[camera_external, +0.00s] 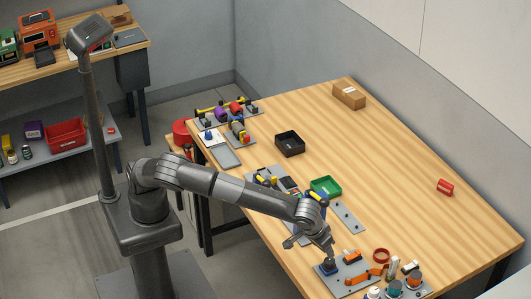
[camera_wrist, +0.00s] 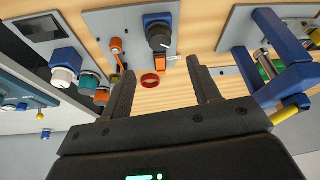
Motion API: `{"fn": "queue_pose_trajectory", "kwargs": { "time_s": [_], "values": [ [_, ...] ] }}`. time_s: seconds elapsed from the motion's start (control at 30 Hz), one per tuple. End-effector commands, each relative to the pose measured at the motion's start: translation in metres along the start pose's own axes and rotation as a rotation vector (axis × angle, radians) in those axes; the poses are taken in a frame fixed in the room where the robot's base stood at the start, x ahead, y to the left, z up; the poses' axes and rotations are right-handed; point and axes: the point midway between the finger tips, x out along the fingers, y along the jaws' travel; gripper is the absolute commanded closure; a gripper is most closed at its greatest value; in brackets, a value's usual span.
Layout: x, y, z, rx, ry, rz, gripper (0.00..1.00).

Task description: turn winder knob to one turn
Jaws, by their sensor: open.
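A dark round knob (camera_wrist: 160,36) with a white pointer mark sits on a blue base on a grey plate; it looks like the winder knob. In the wrist view it lies beyond my fingertips, in line with the gap between them. My gripper (camera_wrist: 160,68) is open, with nothing between its fingers. In the external view my gripper (camera_external: 329,252) points down just above the blue-based knob (camera_external: 328,267), which it partly hides. Whether the fingers touch the knob is hard to tell there.
On the same plate are an orange lever (camera_external: 364,275) and a small orange part (camera_external: 352,256). Several round knobs stand to the right, one teal (camera_external: 395,287). A blue-framed fixture (camera_wrist: 275,65) is close to my right finger.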

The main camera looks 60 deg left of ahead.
Motion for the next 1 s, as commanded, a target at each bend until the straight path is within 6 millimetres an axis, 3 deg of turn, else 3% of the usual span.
{"fn": "queue_pose_trajectory", "kwargs": {
  "time_s": [0.3,0.5,0.9,1.0],
  "values": [
    [0.061,-0.001,-0.001,-0.001,0.002,-0.003,0.44],
    [0.087,-0.001,-0.001,-0.001,0.001,-0.001,0.44],
    [0.095,0.0,-0.001,0.0,0.0,0.001,0.44],
    [0.095,0.0,-0.001,0.0,0.0,0.001,0.51]
  ]
}}
